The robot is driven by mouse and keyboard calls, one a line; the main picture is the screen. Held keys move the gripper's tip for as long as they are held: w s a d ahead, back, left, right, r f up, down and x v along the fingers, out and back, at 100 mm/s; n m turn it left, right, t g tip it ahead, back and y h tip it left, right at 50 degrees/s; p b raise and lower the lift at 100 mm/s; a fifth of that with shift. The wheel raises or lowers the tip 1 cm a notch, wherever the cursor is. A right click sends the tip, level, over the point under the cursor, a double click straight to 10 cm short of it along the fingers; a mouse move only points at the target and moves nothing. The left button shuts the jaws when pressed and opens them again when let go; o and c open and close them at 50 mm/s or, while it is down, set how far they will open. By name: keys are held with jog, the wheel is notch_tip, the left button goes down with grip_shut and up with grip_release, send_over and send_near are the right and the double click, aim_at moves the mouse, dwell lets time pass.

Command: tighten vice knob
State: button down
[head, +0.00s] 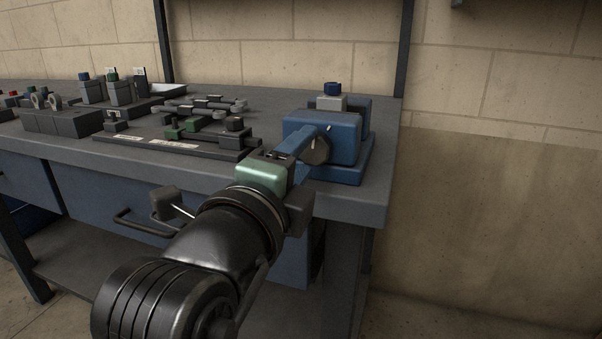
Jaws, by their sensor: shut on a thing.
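The blue vice (345,140) stands on the right end of the workbench, near its front corner. Its dark round knob (318,151), with a small pale mark, sits on the vice's front face, toward the left. My gripper (309,146) reaches up from the lower left, and its blue fingers are shut at the knob. The fingers and the vice's front partly hide the contact. A light grey block with a blue knob on top (332,97) shows at the top of the vice, between its jaws.
The grey workbench (362,206) ends just right of the vice. To the left lie a dark rail tray (180,149) with small green and grey parts, several grey rods, and dark holders (62,120). A brick wall (495,85) stands behind. A drawer handle (140,226) juts out below the bench top.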

jog(key=m+b, duration=0.1)
jog(key=m, duration=0.1)
jog(key=m+b, duration=0.1)
jog(key=m, duration=0.2)
jog(key=shift+d+f+b, duration=0.15)
jog(key=shift+d+b, duration=0.05)
jog(key=shift+b, duration=0.2)
jog(key=shift+m, duration=0.3)
jog(key=c, duration=0.6)
grip_release()
jog(key=shift+c, duration=0.2)
jog(key=o, duration=0.4)
jog(key=shift+c, duration=0.2)
jog(key=shift+s+r, duration=0.1)
jog(key=shift+r, duration=0.1)
jog(key=b+v, duration=0.2)
jog(key=v, duration=1.1)
jog(key=shift+b, duration=0.35)
